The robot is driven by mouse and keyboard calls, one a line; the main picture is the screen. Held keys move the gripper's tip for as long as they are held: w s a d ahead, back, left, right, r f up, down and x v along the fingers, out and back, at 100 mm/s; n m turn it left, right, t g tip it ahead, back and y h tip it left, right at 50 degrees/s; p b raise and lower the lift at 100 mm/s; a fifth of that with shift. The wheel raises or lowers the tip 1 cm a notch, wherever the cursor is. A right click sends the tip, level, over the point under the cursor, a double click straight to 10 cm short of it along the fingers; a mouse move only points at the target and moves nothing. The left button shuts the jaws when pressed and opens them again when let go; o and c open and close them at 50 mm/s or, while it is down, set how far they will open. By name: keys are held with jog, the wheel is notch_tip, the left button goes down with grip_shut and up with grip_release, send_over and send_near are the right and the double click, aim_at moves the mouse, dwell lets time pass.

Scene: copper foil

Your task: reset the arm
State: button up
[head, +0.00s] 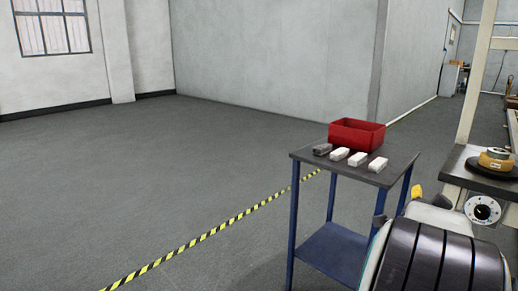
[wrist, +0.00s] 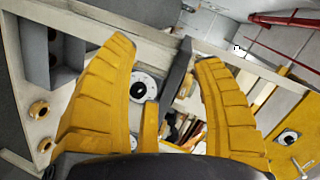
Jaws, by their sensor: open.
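My gripper (wrist: 168,95) shows in the wrist view with two yellow ribbed fingers spread wide apart. It is open, and nothing is held between the fingers. In the head view part of my arm (head: 442,255) fills the lower right corner, beside the blue-legged cart. The fingertips cannot be made out clearly in the head view.
A cart (head: 300,153) with a dark top carries a red bin (head: 357,136) and several small blocks (head: 358,159). A workbench (head: 480,181) with a dial stands at the right edge. Yellow-black tape (head: 205,237) crosses the floor. The floor to the left is clear.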

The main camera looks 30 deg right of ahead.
jog(key=w+a+r+n+y+p, duration=0.3)
jog(key=a+r+n+p, duration=0.15)
jog(key=a, duration=0.35)
jog(key=w+a+r+n+t+y+p, duration=0.1)
jog(key=w+a+r+n+y+p, duration=0.2)
jog(key=a+p, duration=0.45)
jog(key=w+a+r+n+y+p, duration=0.2)
jog(key=w+a+r+n+p, duration=0.15)
jog(key=a, duration=0.65)
jog(key=s+a+r+n+g+y+p, duration=0.2)
jog(key=s+a+r+n+p, duration=0.3)
jog(key=a, duration=0.5)
jog(key=s+a+r+n+g+y+p, duration=0.2)
jog(key=s+a+r+n+p, duration=0.3)
jog(key=s+a+n+p, duration=0.3)
jog(key=s+a+y+p, duration=0.1)
jog(key=p, duration=0.3)
jog(key=shift+a+r+y+p, duration=0.3)
jog(key=shift+a+r, duration=0.05)
